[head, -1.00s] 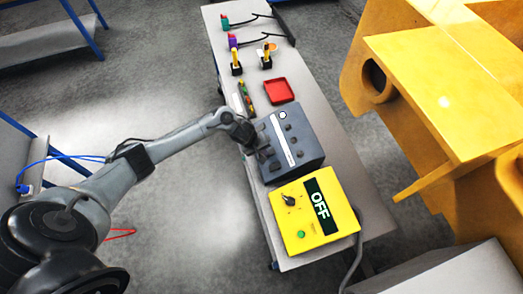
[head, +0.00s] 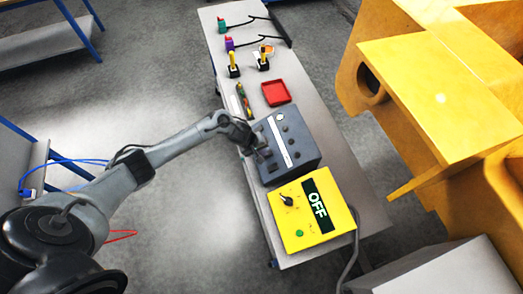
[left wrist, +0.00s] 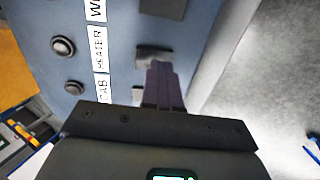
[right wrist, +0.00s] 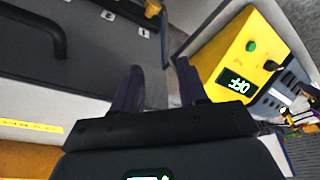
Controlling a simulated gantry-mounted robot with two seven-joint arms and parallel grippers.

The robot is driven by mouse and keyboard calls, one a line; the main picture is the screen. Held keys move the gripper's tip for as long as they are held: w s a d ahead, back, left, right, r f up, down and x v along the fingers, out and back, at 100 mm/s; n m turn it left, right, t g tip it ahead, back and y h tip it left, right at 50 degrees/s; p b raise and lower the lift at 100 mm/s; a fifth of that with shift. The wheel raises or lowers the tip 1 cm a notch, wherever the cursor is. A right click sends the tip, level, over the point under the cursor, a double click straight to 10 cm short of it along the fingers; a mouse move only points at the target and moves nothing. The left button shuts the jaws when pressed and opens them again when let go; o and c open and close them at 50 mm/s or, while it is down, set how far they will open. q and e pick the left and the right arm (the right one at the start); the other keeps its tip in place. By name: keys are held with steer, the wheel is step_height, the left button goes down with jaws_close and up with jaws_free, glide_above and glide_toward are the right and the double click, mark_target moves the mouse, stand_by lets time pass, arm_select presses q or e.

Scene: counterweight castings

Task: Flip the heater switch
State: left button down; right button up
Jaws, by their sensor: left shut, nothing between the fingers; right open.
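The blue-grey control box (head: 290,141) stands on the long bench, with a white label strip and dark knobs. In the left wrist view its labels read CAB, HEATER (left wrist: 98,48) and a cut-off one starting with W. A dark switch (left wrist: 152,52) sits across from the HEATER label. My left gripper (left wrist: 160,66) is shut and empty, its fingertips at this switch's lower edge; I cannot tell if they touch. In the head view the left gripper (head: 262,150) is at the box's left side. My right gripper (right wrist: 158,68) is open and empty, away from the box.
A yellow box (head: 295,228) with a knob, a green button and an OFF display stands beside the control box. A red tray (head: 276,93) and small yellow-handled levers stand farther back. A big yellow casting (head: 430,95) is to the right.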

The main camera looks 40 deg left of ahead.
stand_by(0.4)
arm_select(q)
steer(key=s+a+f+p+v, duration=0.1)
steer(key=p+v, duration=0.5)
steer(key=v, duration=0.7)
steer(key=shift+s+a+r, duration=0.2)
steer(key=shift+s+a, duration=0.05)
steer(key=shift+s, duration=0.55)
